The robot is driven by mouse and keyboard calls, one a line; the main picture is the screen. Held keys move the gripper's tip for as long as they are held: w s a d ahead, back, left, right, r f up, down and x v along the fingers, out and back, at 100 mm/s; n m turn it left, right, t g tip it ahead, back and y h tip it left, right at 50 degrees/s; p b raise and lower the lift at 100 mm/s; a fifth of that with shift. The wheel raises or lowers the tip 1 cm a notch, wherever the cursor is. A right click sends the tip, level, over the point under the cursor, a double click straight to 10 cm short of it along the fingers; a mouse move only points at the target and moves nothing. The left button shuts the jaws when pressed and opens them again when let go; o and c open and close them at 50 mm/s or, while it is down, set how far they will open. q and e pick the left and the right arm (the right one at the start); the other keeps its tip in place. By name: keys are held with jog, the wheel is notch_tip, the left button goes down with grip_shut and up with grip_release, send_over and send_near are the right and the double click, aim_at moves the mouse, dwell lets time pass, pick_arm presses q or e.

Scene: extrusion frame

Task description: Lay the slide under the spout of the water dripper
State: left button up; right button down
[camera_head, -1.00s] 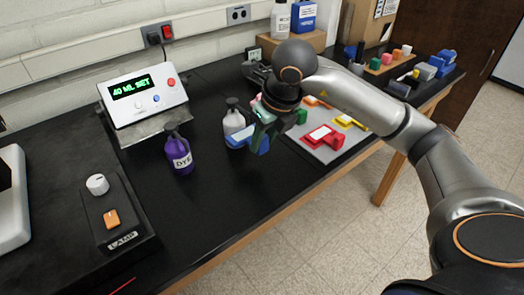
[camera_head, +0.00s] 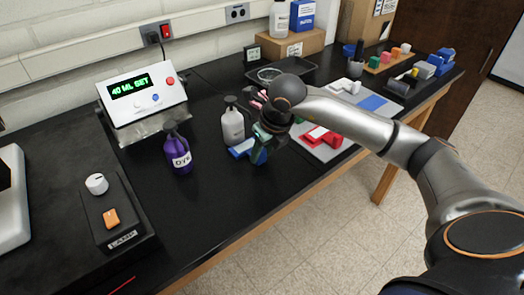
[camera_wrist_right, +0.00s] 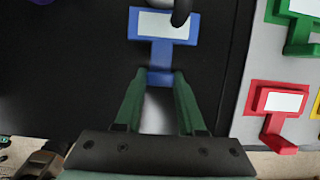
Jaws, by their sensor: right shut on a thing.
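The blue slide (camera_head: 240,150) has a T-shaped outline and a white label in the right wrist view (camera_wrist_right: 165,34). My right gripper (camera_head: 262,148) is shut on the narrow end of the slide, between green fingers (camera_wrist_right: 159,82). The water dripper (camera_head: 233,127) is a pale bottle with a dark top, standing upright just behind the slide. In the right wrist view its dark spout (camera_wrist_right: 181,12) overlaps the label's far right part. I cannot tell whether the slide touches the table. My left gripper is not in view.
A purple dye bottle (camera_head: 180,158) stands left of the dripper. A grey board with a red slide (camera_head: 324,137) lies to the right; a green slide (camera_wrist_right: 298,38) is also on it. A control box (camera_head: 143,95) stands at the back left. The black table's front middle is clear.

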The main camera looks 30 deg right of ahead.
jog(key=c, duration=0.5)
grip_release()
jog(key=shift+r, duration=0.25)
jog(key=v, duration=1.1)
jog(key=shift+s+r, duration=0.15)
jog(key=shift+r, duration=0.2)
